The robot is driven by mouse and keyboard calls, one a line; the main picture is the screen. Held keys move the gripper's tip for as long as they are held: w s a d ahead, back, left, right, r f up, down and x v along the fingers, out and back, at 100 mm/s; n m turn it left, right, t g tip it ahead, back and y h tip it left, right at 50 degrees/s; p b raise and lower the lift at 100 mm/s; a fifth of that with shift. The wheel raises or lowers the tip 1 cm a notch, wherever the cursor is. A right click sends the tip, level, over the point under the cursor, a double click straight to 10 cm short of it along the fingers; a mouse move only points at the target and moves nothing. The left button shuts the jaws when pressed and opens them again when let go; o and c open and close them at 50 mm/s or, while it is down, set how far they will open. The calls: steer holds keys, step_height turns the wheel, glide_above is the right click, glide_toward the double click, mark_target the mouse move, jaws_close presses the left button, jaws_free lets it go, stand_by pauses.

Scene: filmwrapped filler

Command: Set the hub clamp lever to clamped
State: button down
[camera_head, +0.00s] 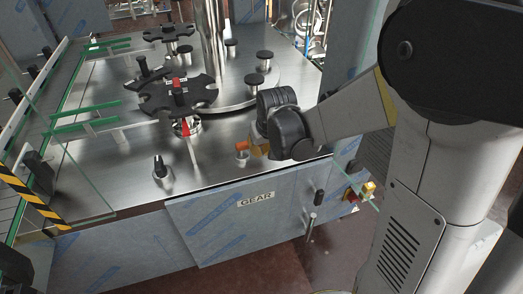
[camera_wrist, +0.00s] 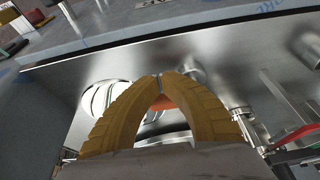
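The hub clamp lever appears to be the short red lever (camera_head: 185,127) under the front black star wheel (camera_head: 190,97) in the head view. A red bar (camera_wrist: 298,137) at the right edge of the wrist view may be the same lever. My gripper (camera_head: 241,147) is right of the lever and clearly apart from it, low over the steel deck. In the wrist view its yellow fingers (camera_wrist: 161,77) come together at the tips. An orange-red patch shows between the fingers; I cannot tell what it is. The lever's clamp marking cannot be read.
A short metal post (camera_head: 242,159) stands just below my gripper. A black-topped post (camera_head: 161,167) stands at the deck's front left. Black-capped posts (camera_head: 254,82) and a tall steel column (camera_head: 209,40) stand behind. Clear guard panels (camera_head: 80,165) border the left side.

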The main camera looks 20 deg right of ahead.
steer(key=shift+w, duration=0.35)
steer(key=shift+w+d+n+y, duration=0.3)
steer(key=shift+w+n, duration=0.15)
steer(key=shift+n, duration=0.45)
steer(key=shift+w+d+n+y, duration=0.25)
steer(key=shift+w+n+y, duration=0.25)
steer(key=shift+n, duration=0.4)
steer(key=n, duration=0.1)
steer(key=w+n, duration=0.1)
steer(key=shift+w+d+n+g+y+b, duration=0.1)
steer(key=shift+w+n+g+y+b, duration=0.2)
steer(key=shift+b, duration=0.05)
steer(key=n, duration=0.1)
steer(key=w+n+y, duration=0.1)
steer(key=shift+w+n+g, duration=0.3)
steer(key=shift+n, duration=0.1)
steer(key=w+n+g, duration=0.1)
steer(key=n, duration=0.1)
steer(key=w+a+n+y, duration=0.1)
steer(key=w+n, duration=0.1)
steer(key=n, duration=0.1)
steer(key=shift+a+g, duration=0.2)
steer(key=shift+g, duration=0.2)
steer(key=n, duration=0.1)
steer(key=w+a+n+g, duration=0.1)
steer(key=n, duration=0.1)
steer(key=shift+w+a, duration=0.1)
steer(key=shift+a, duration=0.15)
steer(key=shift+w+a, duration=0.1)
steer(key=shift+a, duration=0.05)
